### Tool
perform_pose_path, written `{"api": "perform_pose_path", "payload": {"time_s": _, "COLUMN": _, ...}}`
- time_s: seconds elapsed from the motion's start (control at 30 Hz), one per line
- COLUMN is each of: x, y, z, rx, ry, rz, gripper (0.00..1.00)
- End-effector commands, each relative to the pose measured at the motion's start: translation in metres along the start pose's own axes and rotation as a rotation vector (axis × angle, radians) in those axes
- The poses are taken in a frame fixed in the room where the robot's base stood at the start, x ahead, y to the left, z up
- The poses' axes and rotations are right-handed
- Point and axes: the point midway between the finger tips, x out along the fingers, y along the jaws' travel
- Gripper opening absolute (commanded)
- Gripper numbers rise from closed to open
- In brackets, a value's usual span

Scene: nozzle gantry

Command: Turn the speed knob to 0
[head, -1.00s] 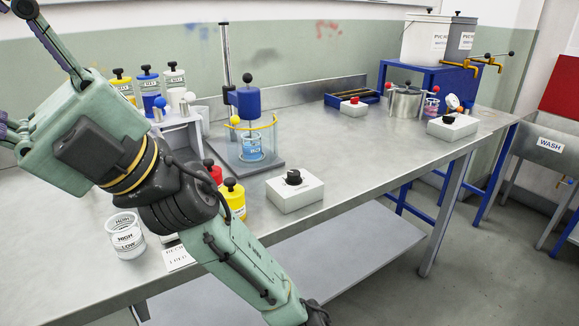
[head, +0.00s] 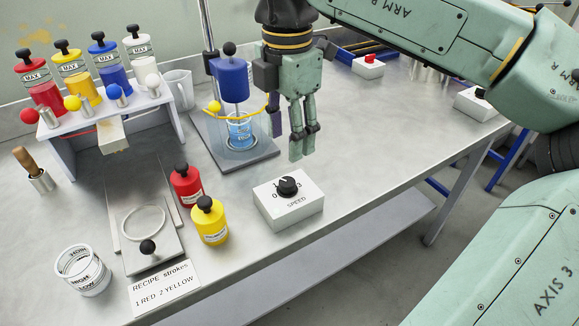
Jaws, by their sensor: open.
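The speed knob (head: 288,186) is a black round knob on top of a white box (head: 290,207) marked SPEED. Printed numbers stand around it, with 0 at its left and 3 at its right. Where its pointer aims is too small to tell for sure. My gripper (head: 299,152) hangs pointing down, just above and behind the box. It is open and empty, apart from the knob. Its fingers appear close together from this side.
A stirrer stand with a blue motor (head: 232,82) and a beaker (head: 240,130) is just left of my gripper. Red (head: 186,184) and yellow (head: 210,220) bottles stand left of the box. The table right of the box is clear.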

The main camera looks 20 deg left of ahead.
Motion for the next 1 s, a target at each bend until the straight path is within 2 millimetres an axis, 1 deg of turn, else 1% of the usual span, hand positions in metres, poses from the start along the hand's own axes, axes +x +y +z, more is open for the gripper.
{"api": "perform_pose_path", "payload": {"time_s": 0.17, "x": 0.027, "y": -0.001, "z": -0.001, "rx": -0.005, "ry": 0.006, "rz": -0.002, "gripper": 0.46}}
{"api": "perform_pose_path", "payload": {"time_s": 0.4, "x": 0.072, "y": 0.000, "z": -0.003, "rx": -0.008, "ry": 0.008, "rz": 0.000, "gripper": 0.46}}
{"api": "perform_pose_path", "payload": {"time_s": 0.5, "x": 0.086, "y": 0.000, "z": -0.002, "rx": -0.007, "ry": 0.007, "rz": 0.001, "gripper": 0.46}}
{"api": "perform_pose_path", "payload": {"time_s": 0.6, "x": 0.095, "y": 0.001, "z": -0.003, "rx": -0.007, "ry": 0.006, "rz": 0.002, "gripper": 0.46}}
{"api": "perform_pose_path", "payload": {"time_s": 0.7, "x": 0.100, "y": 0.001, "z": -0.003, "rx": -0.007, "ry": 0.006, "rz": 0.003, "gripper": 0.46}}
{"api": "perform_pose_path", "payload": {"time_s": 0.97, "x": 0.102, "y": 0.001, "z": -0.003, "rx": -0.007, "ry": 0.005, "rz": 0.003, "gripper": 0.46}}
{"api": "perform_pose_path", "payload": {"time_s": 1.0, "x": 0.102, "y": 0.001, "z": -0.003, "rx": -0.007, "ry": 0.005, "rz": 0.003, "gripper": 0.44}}
